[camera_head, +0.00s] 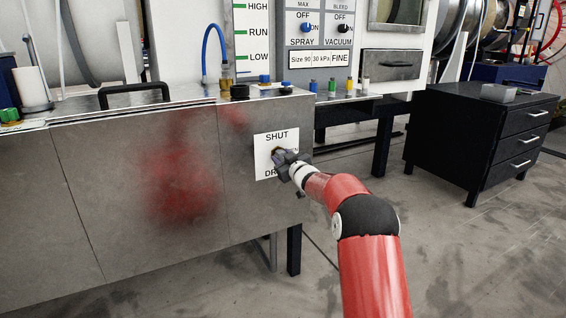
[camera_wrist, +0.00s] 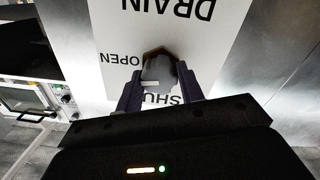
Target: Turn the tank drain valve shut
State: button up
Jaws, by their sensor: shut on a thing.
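The tank drain valve's knob (camera_wrist: 159,66) is a dark grey and brown handle on a white label plate (camera_head: 264,147) on the front of the steel tank (camera_head: 100,190). In the wrist view the plate (camera_wrist: 215,60) appears upside down, with DRAIN at the top, OPEN at left and SHUT below, partly hidden by my gripper. My gripper (camera_wrist: 160,92) is shut on the knob, one finger on each side. A small white mark shows at the knob's lower left; which label it points to is hard to tell. The head view shows my gripper (camera_head: 287,163) against the plate.
A black handle (camera_head: 134,93) and small fittings sit on the tank's top edge. A control panel (camera_head: 318,30) with SPRAY and VACUUM knobs stands behind. A black drawer cabinet (camera_head: 480,135) is at right. The floor (camera_head: 480,260) at front right is clear.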

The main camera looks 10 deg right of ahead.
jog(key=n+b, duration=0.1)
jog(key=n, duration=0.1)
jog(key=n+b, duration=0.2)
jog(key=shift+f+n, duration=0.2)
jog(key=shift+n, duration=0.1)
jog(key=n+b, duration=0.2)
jog(key=n, duration=0.1)
jog(key=shift+a+n+b, duration=0.1)
jog(key=shift+n+b, duration=0.25)
jog(key=shift+n, duration=0.05)
jog(key=n+b, duration=0.2)
jog(key=n, duration=0.2)
jog(key=shift+y, duration=0.3)
jog(key=shift+n+b, duration=0.65)
jog(key=shift+n, duration=1.15)
jog(key=o, duration=1)
jog(key=shift+r, duration=0.1)
jog(key=shift+s, duration=0.1)
